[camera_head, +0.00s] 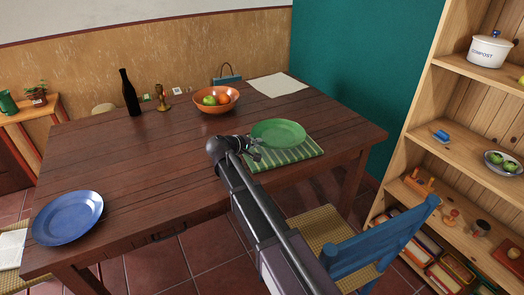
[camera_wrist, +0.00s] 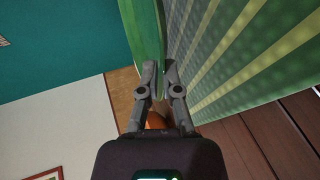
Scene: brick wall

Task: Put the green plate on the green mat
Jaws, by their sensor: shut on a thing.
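The green plate (camera_head: 279,132) is over the back part of the green striped mat (camera_head: 290,155), roughly level. In the wrist view the plate (camera_wrist: 141,30) is seen nearly edge-on beside the mat's striped surface (camera_wrist: 245,60), very close to it. I cannot tell whether the plate touches the mat. My gripper (camera_head: 257,145) is at the plate's near left rim, shut on that rim. Its two fingertips (camera_wrist: 160,68) also show in the wrist view, one on each side of the rim. The mat's back part is hidden by the plate.
An orange fruit bowl (camera_head: 230,106) stands behind and left of the plate. A white sheet (camera_head: 277,85) lies at the back. A dark bottle (camera_head: 130,95) and a blue plate (camera_head: 68,217) are farther left. A blue chair (camera_head: 375,250) stands in front. The wooden table's middle (camera_head: 150,155) is clear.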

